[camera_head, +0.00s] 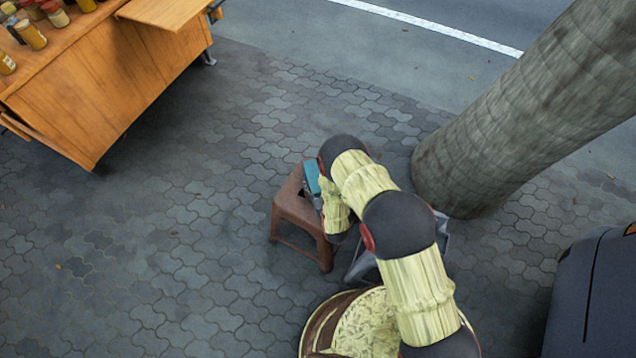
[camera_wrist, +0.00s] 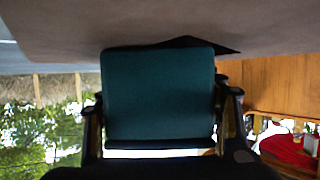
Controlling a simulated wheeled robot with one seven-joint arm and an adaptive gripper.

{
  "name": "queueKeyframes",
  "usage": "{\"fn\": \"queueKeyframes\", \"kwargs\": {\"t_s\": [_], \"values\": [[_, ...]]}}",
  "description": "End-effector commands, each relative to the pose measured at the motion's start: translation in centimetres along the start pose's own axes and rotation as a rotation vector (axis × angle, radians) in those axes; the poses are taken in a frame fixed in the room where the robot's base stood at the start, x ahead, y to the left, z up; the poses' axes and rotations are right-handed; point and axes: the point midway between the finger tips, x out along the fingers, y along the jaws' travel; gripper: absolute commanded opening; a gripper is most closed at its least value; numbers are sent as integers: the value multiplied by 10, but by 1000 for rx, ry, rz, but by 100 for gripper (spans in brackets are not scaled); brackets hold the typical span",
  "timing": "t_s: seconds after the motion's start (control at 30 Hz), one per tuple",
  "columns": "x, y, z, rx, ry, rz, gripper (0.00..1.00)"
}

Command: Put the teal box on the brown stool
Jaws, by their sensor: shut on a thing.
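The teal box (camera_head: 312,178) is over the right part of the brown stool's seat (camera_head: 290,207), partly hidden by my arm in the head view. In the wrist view the teal box (camera_wrist: 160,92) fills the middle, with a finger at each side. My gripper (camera_wrist: 163,108) is shut on it. The wrist picture is upside down, and the brown stool's seat (camera_wrist: 150,22) spans its upper edge. The box's edge meets a dark shadow on the seat. I cannot tell whether it touches the seat or hangs just above.
A grey stool (camera_head: 362,265) stands right of the brown one, mostly under my arm. A thick tree trunk (camera_head: 500,125) rises at the right. A wooden cart (camera_head: 100,85) with jars is at the upper left. Paving left of the stool is clear.

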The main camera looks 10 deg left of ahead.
Motion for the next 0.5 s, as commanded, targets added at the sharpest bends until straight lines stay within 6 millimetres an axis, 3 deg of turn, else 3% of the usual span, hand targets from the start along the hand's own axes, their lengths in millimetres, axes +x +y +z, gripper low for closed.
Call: {"fn": "queueKeyframes", "kwargs": {"t_s": [0.03,0.07,0.4,0.5], "values": [[1,0,2,0,1,0,31],[1,0,2,0,0,0,67],[0,0,1,0,0,0,86],[0,0,1,0,0,0,87]]}}
